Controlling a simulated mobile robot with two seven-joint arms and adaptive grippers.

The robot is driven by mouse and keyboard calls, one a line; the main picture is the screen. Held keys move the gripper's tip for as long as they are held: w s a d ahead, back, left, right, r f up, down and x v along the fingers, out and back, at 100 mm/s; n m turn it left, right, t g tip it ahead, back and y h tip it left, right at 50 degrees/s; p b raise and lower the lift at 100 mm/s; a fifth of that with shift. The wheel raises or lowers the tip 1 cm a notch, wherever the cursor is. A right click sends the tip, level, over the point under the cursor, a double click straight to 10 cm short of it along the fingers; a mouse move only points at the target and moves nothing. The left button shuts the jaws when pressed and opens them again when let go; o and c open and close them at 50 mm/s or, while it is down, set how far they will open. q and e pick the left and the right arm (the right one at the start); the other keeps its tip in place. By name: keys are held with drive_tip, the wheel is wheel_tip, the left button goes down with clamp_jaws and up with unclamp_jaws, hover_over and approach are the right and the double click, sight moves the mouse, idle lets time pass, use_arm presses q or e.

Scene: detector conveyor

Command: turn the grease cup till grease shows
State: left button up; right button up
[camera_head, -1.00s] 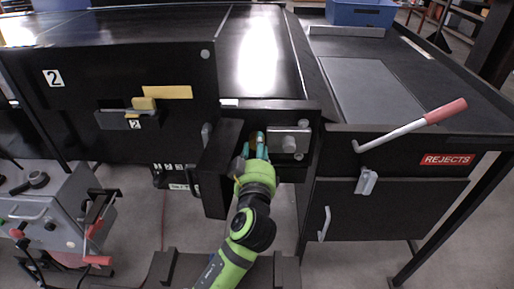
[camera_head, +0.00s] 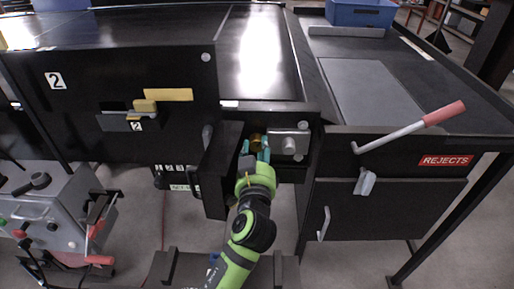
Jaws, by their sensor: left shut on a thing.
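The grease cup (camera_head: 257,140) is a small brass-coloured round part in the recess at the front of the conveyor, beside a grey metal block with a round boss (camera_head: 289,144). My left gripper (camera_head: 257,153) reaches up to it from below, with its teal fingers on either side, shut on the cup. The fingers and the green wrist hide the cup's lower part. I cannot make out any grease. My right gripper is not in view.
An open black door (camera_head: 219,172) stands close to the left of my wrist. To the right are a red-handled lever (camera_head: 412,127) and the REJECTS cabinet (camera_head: 385,208). A grey control box (camera_head: 45,212) stands at the lower left. A blue bin (camera_head: 360,12) is at the back.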

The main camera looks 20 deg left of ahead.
use_arm(q)
drive_tip(key=shift+r+m+p, duration=0.2)
drive_tip(key=shift+r+m, duration=0.1)
drive_tip(key=shift+m, duration=0.45)
drive_tip(key=shift+r+m+p, duration=0.2)
drive_tip(key=shift+r+m, duration=0.1)
drive_tip(key=shift+m, duration=0.45)
drive_tip(key=o, duration=1.1)
drive_tip(key=shift+w, duration=0.1)
drive_tip(key=shift+o, duration=0.2)
drive_tip(key=shift+f, duration=0.2)
drive_tip(key=shift+f, duration=0.15)
